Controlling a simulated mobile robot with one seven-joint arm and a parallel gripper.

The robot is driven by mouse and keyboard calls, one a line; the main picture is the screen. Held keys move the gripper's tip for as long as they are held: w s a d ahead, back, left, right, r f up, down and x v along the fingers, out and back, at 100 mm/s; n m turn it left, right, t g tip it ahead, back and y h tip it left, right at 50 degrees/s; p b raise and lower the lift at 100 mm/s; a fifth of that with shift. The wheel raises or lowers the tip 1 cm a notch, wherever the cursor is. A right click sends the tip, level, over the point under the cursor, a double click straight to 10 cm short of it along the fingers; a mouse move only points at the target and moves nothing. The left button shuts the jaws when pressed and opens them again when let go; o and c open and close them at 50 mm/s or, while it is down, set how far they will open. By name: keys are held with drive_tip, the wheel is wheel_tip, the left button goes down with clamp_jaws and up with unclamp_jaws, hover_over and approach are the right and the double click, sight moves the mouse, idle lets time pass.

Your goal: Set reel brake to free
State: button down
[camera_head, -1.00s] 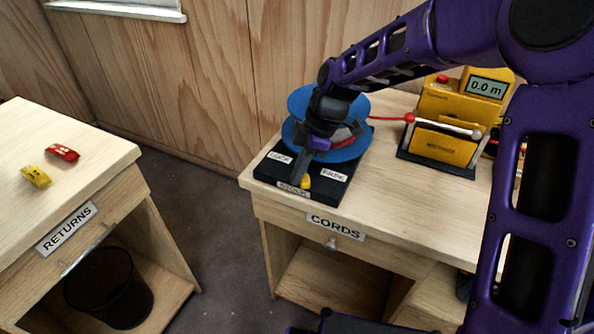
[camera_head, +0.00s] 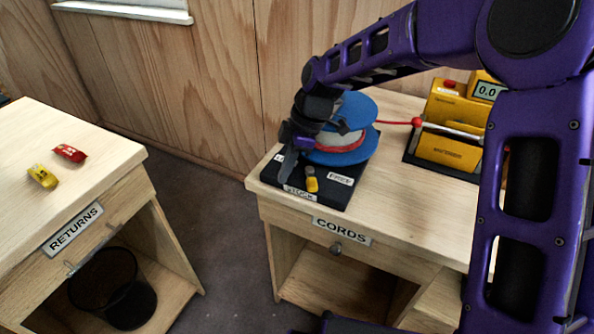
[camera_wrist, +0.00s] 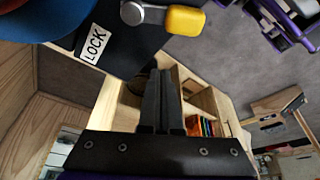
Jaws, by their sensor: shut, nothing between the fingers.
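The cord reel (camera_head: 352,118) has blue discs and a red band, and stands on a black base (camera_head: 330,199) on the CORDS desk. The brake lever has a yellow knob (camera_head: 312,185) and a grey pivot. It points to the front of the base, between the LOCK label (camera_wrist: 94,45) and the FREE label (camera_head: 341,179). The wrist view shows the yellow knob (camera_wrist: 186,20) beside the silver pivot (camera_wrist: 142,13). My gripper (camera_head: 286,176) is shut and empty, left of the lever, near the LOCK side. Its fingers (camera_wrist: 162,75) appear apart from the knob.
A yellow meter (camera_head: 450,130) with a display stands right of the reel, and a red cord end (camera_head: 416,122) lies between. The RETURNS desk (camera_head: 110,165) at left holds a red piece (camera_head: 69,153) and a yellow piece (camera_head: 42,176). Floor separates the desks.

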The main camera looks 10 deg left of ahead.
drive_tip(key=p+v, duration=0.1)
drive_tip(key=v, duration=0.8)
drive_tip(key=shift+w+d+r, duration=0.15)
drive_tip(key=shift+d+r, duration=0.1)
drive_tip(key=shift+d, duration=0.2)
drive_tip(key=shift+d+f, duration=0.1)
